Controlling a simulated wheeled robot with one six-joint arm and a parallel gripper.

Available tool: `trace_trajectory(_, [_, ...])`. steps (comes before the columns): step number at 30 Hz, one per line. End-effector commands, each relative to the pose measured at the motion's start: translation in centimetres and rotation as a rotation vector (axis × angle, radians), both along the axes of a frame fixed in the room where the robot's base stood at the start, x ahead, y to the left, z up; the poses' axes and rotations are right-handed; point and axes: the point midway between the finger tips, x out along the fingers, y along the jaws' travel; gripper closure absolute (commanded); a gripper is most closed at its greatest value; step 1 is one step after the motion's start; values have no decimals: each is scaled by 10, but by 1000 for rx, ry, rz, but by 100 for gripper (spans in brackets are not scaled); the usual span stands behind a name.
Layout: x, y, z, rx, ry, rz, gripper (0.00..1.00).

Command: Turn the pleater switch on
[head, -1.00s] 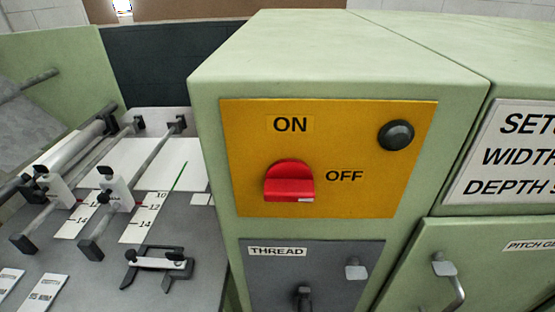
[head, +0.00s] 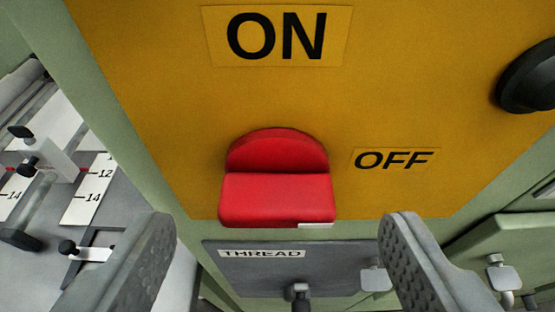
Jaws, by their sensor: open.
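The red rotary switch knob (head: 277,185) sits on the yellow panel (head: 150,90) near the middle of the view. Its grip bar lies horizontal, with a small white mark at its lower right end, on the OFF side. The ON label (head: 277,36) is above the knob and the OFF label (head: 397,160) is to its right. My gripper (head: 278,222) is open and empty, in front of the panel. One finger shows at lower left and one at lower right, with the knob between and above them in the picture. Neither finger appears to touch the knob.
A black round button (head: 527,77) protrudes at the panel's right. Below is a grey THREAD panel (head: 240,268) with a small knob and latch. A pleating table with rods and numbered scales (head: 88,190) lies at left. A green cabinet door with a handle (head: 500,270) is lower right.

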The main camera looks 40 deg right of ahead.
Motion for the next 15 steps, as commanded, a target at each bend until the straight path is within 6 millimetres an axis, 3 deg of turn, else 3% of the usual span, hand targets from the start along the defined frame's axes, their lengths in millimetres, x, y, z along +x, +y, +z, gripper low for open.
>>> trace_trajectory(6, [16,-11,-8,0,0,-1,31])
trace_trajectory(15, [19,-13,-9,0,0,1,31])
